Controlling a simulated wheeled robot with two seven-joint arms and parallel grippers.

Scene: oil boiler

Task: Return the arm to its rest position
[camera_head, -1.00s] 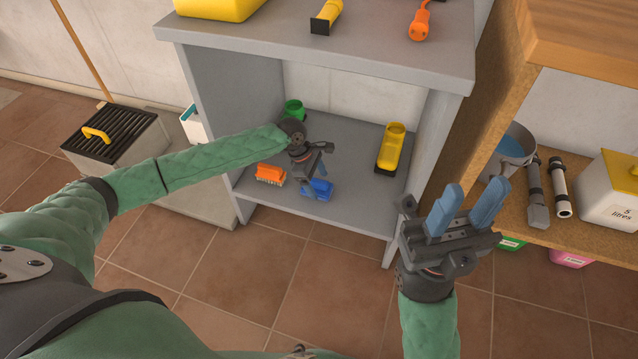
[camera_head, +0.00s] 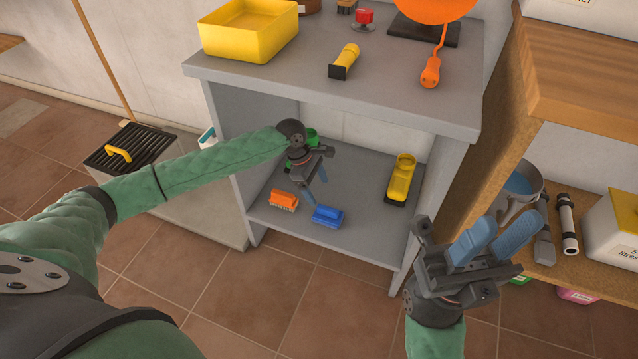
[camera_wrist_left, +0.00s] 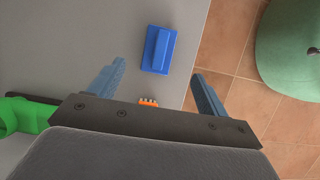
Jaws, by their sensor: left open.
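My left gripper (camera_head: 317,180) is inside the grey shelf unit, above its lower shelf (camera_head: 350,183). In the left wrist view my left gripper (camera_wrist_left: 158,88) has its two blue fingers wide apart with nothing between them. A blue brush or block (camera_head: 327,216) lies on the lower shelf just below and right of the fingers; it also shows in the left wrist view (camera_wrist_left: 158,50), apart from the fingers. My right gripper (camera_head: 492,240) is in front of the unit at the right, its blue fingers apart and nothing visible between them.
An orange brush (camera_head: 284,201), a green item (camera_head: 312,137) and a yellow-black item (camera_head: 401,179) are on the lower shelf. A wooden shelf (camera_head: 585,100) stands close at the right. The floor in front is clear.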

